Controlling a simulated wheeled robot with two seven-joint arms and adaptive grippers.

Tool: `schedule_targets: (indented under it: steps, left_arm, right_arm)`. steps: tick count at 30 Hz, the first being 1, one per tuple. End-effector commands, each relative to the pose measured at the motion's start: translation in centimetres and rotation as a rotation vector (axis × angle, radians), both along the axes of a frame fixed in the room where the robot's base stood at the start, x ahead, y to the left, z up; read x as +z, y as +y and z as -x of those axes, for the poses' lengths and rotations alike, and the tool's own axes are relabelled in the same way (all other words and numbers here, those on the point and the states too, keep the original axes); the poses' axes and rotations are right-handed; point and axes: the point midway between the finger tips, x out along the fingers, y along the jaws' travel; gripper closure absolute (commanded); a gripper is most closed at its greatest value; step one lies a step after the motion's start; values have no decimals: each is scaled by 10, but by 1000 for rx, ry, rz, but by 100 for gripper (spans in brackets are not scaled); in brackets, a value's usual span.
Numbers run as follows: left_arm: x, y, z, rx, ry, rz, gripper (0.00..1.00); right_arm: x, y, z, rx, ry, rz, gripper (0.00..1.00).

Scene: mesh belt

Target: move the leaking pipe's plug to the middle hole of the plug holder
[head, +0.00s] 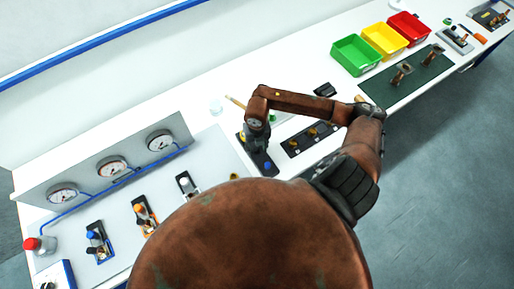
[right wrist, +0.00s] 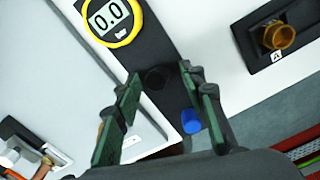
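My right gripper (right wrist: 160,82) is open, its green-padded fingers apart with nothing held between them. It hangs over a dark device with a yellow-ringed display reading 0.0 (right wrist: 112,18). A round black spot on the device and a blue knob (right wrist: 190,122) show between and beside the fingers. In the head view the gripper (head: 260,148) is mostly hidden by my arm. A black strip with several brass fittings (head: 312,133), perhaps the plug holder, lies right of it; one brass ring labelled A (right wrist: 280,36) shows in the wrist view. I cannot tell which pipe leaks. My left gripper is not in view.
A panel with three dial gauges (head: 112,167) stands at the left, with valve-like fittings topped blue (head: 92,235), orange (head: 138,208) and white (head: 184,182) before it. Green (head: 355,55), yellow (head: 385,41) and red (head: 409,28) bins stand at the back right.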

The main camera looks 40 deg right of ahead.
Motion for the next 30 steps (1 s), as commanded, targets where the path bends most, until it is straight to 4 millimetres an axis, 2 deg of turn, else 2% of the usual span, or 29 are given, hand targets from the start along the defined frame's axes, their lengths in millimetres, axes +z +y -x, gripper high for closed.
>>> schedule_targets:
  steps: [9, 15, 21, 30]
  left_arm:
    - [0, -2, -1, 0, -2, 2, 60]
    - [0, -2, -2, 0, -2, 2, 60]
    - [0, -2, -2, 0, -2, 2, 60]
    - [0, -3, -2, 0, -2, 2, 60]
  right_arm:
    - [64, 0, -1, 2, -6, 2, 62]
    - [97, 0, -1, 1, -4, 1, 62]
    - [111, 0, -1, 1, -2, 0, 62]
    - [112, 0, 0, 0, -1, 0, 62]
